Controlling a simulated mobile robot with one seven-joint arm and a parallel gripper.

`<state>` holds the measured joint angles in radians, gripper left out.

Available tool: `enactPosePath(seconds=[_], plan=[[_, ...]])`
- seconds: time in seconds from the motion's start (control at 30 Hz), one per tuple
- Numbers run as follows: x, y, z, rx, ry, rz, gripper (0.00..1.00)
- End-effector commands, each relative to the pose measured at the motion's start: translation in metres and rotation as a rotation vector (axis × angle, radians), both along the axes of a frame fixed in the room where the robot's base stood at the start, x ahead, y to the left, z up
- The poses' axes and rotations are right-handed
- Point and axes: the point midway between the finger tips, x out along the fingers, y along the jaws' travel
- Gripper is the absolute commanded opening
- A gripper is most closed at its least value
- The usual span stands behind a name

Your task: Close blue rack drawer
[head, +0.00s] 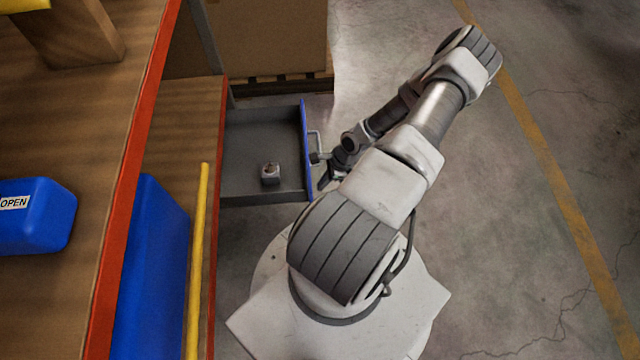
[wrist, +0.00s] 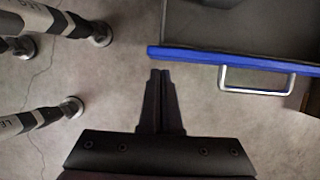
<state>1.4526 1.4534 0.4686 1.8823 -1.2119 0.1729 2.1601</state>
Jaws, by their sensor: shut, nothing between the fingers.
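The rack drawer (head: 245,155) stands pulled out to the right of the wooden rack. It has a grey tray, a blue front (head: 305,150) and a pale bar handle (head: 316,135). In the wrist view, the blue front (wrist: 190,54) crosses the upper right, with its handle (wrist: 257,91) below it. My gripper (head: 323,182) is beside the near end of the drawer front, on its outer side. In the wrist view, my gripper (wrist: 160,73) is shut and empty, left of the handle and apart from it; its tips appear close to the end of the front.
A small grey-white block (head: 270,173) lies inside the drawer. A cardboard box (head: 265,40) on a pallet stands behind it. Blue bins (head: 35,215) and a yellow bar (head: 198,260) are at the left on the rack. The concrete floor (head: 560,200) at right is clear.

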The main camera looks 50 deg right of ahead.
Motion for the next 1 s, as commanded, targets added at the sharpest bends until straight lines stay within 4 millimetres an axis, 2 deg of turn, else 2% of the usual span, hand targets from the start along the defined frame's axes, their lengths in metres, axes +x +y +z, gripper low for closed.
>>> enactPosePath(seconds=[0.17, 0.67, 0.87, 1.0], plan=[[0.005, 0.006, 0.000, 0.001, 0.001, 0.000, 0.00], [0.006, 0.008, 0.000, 0.000, 0.000, 0.001, 0.00], [0.014, 0.018, 0.001, 0.000, 0.001, 0.006, 0.00], [0.024, 0.031, 0.001, 0.001, 0.001, 0.007, 0.00]])
